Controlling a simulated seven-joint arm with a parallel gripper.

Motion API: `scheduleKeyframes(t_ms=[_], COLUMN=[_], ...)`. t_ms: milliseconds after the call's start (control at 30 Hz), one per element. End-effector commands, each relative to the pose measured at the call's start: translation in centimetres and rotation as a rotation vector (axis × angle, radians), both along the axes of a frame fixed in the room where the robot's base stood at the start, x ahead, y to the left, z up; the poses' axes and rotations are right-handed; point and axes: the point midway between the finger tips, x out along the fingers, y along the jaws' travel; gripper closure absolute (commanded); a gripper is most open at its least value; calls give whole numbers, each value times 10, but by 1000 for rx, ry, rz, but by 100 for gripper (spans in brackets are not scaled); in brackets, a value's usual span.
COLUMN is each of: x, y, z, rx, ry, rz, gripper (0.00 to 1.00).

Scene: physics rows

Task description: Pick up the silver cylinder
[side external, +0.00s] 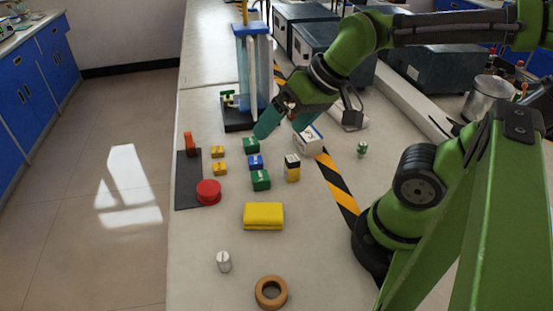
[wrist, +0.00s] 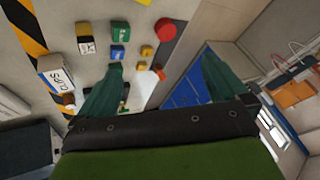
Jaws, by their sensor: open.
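The silver cylinder (side external: 224,261) stands upright near the front of the bench in the side view, left of a tan ring. It has a dark mark on its top or side, too small to tell. I cannot make it out in the wrist view. My gripper (side external: 282,128) is open and empty, with green fingers, above the bench behind the small blocks. It is far back from the cylinder and to its right. The two fingers also show in the wrist view (wrist: 139,76), apart, with nothing held between them.
A yellow block (side external: 263,216) and a tan ring (side external: 271,292) lie near the cylinder. A red disc (side external: 208,192) sits on a dark mat (side external: 187,202). Several coloured blocks and a white box (side external: 308,139) stand farther back. A tall blue-framed apparatus (side external: 252,65) rises behind my gripper.

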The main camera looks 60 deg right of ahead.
Motion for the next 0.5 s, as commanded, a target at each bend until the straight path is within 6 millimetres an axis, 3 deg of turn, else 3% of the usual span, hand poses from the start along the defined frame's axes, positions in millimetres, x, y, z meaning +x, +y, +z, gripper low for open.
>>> scheduleKeyframes(t_ms=[100,367,500], x=[-9,-10,-10], y=[-7,-11,-11], z=[8,15,15], rx=[4,5,6], ry=[-56,-83,-82], rz=[-31,-48,-47], gripper=[2,41,43])
